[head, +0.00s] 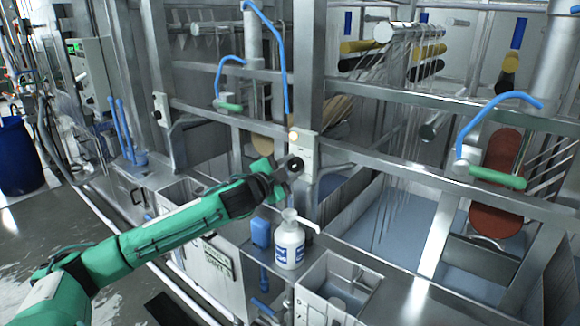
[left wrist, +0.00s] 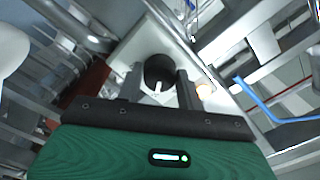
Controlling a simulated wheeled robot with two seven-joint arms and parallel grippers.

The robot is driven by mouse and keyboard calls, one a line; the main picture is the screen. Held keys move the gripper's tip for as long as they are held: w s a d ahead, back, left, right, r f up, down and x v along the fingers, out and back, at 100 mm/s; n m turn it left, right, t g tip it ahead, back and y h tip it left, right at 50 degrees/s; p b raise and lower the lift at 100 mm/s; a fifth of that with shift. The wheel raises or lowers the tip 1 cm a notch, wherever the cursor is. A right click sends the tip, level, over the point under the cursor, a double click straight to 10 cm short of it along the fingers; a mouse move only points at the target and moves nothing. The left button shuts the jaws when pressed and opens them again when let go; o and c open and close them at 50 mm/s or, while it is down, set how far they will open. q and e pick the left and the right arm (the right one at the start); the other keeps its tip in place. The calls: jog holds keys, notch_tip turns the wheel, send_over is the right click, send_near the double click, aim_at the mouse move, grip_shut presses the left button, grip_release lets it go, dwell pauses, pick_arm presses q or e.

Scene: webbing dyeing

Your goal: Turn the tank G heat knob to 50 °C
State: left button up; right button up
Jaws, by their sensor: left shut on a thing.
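The heat knob (left wrist: 159,72) is a dark round knob with a white pointer mark, on a pale control plate (head: 303,150) fixed to a steel post. In the head view the knob (head: 296,164) shows beside my gripper's fingertips. My left gripper (left wrist: 160,88) has one finger on each side of the knob and is shut on it. In the head view my left gripper (head: 284,172) reaches the plate from the left. A lit lamp (left wrist: 204,92) sits on the plate near the knob. No scale or tank letter is readable. My right gripper is not in view.
A white pump bottle (head: 289,243) stands on the ledge just below my left gripper, with a blue scoop (head: 261,233) beside it. Steel rails (head: 400,97) cross behind. Another knob plate (head: 161,108) is at left.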

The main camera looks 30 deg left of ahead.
pick_arm(q)
jog(key=shift+m, duration=0.5)
jog(key=o, duration=1)
jog(key=shift+s+f, duration=0.15)
jog(key=shift+s, duration=0.15)
jog(key=s+a+b, duration=0.1)
jog(key=s+b, duration=0.5)
jog(key=s, duration=0.7)
